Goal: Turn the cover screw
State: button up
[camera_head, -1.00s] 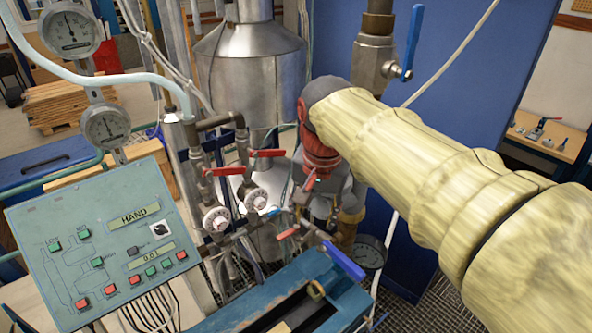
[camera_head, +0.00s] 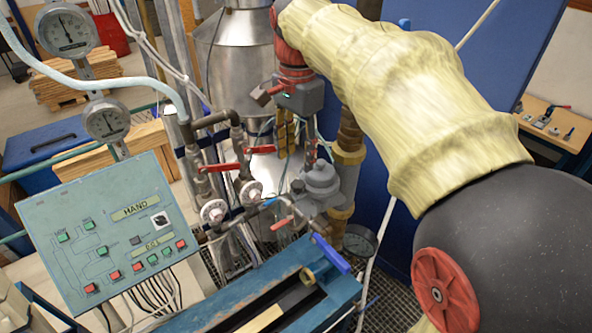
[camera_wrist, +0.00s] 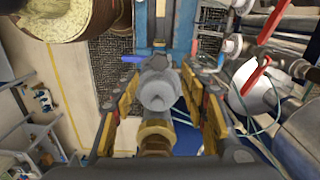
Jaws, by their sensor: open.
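The grey meter body (camera_head: 321,181) sits on the brass-jointed pipe in the head view. It also shows in the wrist view (camera_wrist: 158,88), ahead of my gripper and between its fingers in the picture. My gripper (camera_head: 298,138) is above the meter and slightly left of it, pointing down. In the wrist view my gripper (camera_wrist: 160,78) has its fingers wide apart with nothing clamped between them. I cannot make out the cover screw itself, and I cannot tell whether a finger touches the meter.
Red-handled valves (camera_head: 222,168) stand left of the meter. A blue-handled valve (camera_head: 330,254) is in front, by the blue bench frame (camera_head: 215,300).

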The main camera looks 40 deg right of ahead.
aim_at(297, 184)
notch_tip(297, 184, down, 8)
jog(key=shift+s+a+r+p, duration=0.1)
jog(key=shift+r+p, duration=0.1)
jog(key=shift+p, duration=0.2)
jog(key=c, duration=1.1)
grip_shut()
